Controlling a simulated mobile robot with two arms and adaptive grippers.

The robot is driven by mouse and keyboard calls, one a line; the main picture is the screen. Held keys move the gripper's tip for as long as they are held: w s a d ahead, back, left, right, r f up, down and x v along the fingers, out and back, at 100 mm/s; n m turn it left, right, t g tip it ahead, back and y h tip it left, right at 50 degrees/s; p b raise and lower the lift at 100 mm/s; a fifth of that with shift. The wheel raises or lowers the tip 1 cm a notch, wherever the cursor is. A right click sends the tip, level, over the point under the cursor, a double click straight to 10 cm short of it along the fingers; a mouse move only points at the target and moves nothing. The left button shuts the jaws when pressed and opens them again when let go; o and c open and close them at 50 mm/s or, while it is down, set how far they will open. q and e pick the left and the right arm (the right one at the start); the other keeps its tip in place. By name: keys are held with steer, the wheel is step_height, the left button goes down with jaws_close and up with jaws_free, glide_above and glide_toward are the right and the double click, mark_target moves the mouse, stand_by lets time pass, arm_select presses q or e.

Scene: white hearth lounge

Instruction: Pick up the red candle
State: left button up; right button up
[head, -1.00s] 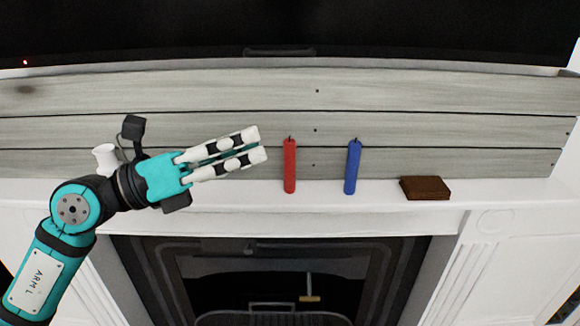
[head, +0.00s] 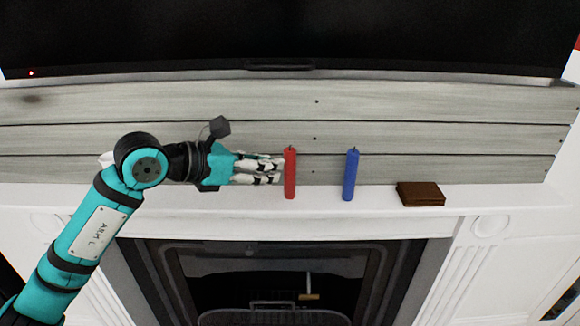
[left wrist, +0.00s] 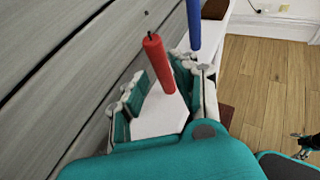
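The red candle (head: 290,175) stands upright on the white mantel (head: 240,200). My left gripper (head: 277,172) reaches it from the left, its fingertips at the candle's left side in the head view. In the left wrist view the fingers (left wrist: 163,72) are spread apart, with the red candle (left wrist: 158,62) upright between them near the tips. They do not look closed on it; whether either finger touches it I cannot tell.
A blue candle (head: 351,174) stands to the right of the red one, with a gap between. A brown block (head: 420,194) lies farther right. A white object (head: 105,159) is mostly hidden behind my left arm. Grey planks (head: 430,105) rise behind the mantel, below a black screen (head: 280,35).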

mark_target(285, 165)
arm_select(q)
steer(key=shift+w+d+f, duration=0.2)
steer(key=shift+w+d, duration=0.1)
steer(key=shift+d, duration=0.2)
steer(key=shift+w+d+p, duration=0.2)
steer(key=shift+d+p, duration=0.05)
steer(key=shift+p, duration=0.2)
steer(key=p+x, duration=0.2)
steer(key=x, duration=0.1)
steer(key=shift+w+d, duration=0.25)
steer(key=shift+d, duration=0.05)
steer(key=shift+w+d+f, duration=0.25)
steer(key=shift+d+f, duration=0.05)
steer(key=shift+d, duration=0.05)
steer(key=shift+a, duration=0.1)
steer(key=c, duration=0.4)
jaws_close()
